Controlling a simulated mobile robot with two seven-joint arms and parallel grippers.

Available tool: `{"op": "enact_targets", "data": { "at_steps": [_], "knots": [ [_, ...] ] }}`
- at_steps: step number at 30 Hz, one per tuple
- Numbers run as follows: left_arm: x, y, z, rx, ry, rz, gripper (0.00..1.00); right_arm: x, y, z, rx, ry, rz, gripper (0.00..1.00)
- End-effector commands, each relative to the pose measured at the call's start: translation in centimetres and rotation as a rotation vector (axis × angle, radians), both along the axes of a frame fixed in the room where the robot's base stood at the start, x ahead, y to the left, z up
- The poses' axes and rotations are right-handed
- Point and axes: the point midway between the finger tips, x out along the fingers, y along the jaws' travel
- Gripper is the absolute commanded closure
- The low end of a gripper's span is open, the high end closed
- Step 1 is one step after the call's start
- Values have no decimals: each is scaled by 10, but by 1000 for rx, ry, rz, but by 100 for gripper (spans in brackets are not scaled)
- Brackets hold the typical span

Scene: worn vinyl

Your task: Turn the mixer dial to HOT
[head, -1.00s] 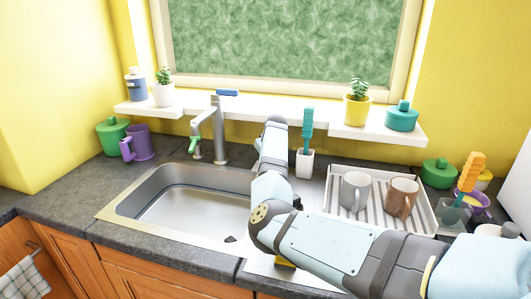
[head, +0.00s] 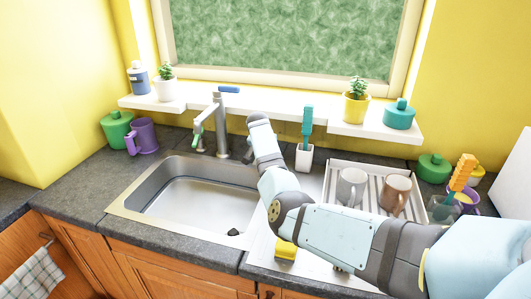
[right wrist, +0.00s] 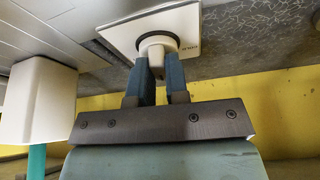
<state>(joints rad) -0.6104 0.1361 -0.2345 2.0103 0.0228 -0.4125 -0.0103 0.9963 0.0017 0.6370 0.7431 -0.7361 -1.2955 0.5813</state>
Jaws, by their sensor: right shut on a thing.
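The mixer dial (right wrist: 157,42) shows in the right wrist view as a pale knob with a dark ring on a white square plate. My right gripper (right wrist: 161,62) is shut on the knob, with one blue finger on each side. In the head view my right arm reaches over the counter to the right of the sink, and its wrist (head: 260,130) hides the gripper and dial. My left gripper is not in view.
The faucet (head: 220,125) with a blue lever stands left of my wrist, behind the sink (head: 140,190). A white holder (head: 304,160) with a teal brush stands close on the right. A shelf (head: 275,118) runs behind.

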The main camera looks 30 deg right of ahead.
Motion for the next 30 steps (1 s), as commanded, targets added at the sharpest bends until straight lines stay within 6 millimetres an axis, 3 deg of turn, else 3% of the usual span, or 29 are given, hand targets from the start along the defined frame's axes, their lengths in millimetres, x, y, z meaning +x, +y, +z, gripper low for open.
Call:
{"op": "enact_targets", "data": {
  "at_steps": [19, 30],
  "knots": [
    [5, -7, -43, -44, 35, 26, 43, 2, -1, -6, -1, 1, -605, 100],
    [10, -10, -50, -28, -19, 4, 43, 2, 0, -5, 0, 2, -849, 100]
  ]
}}
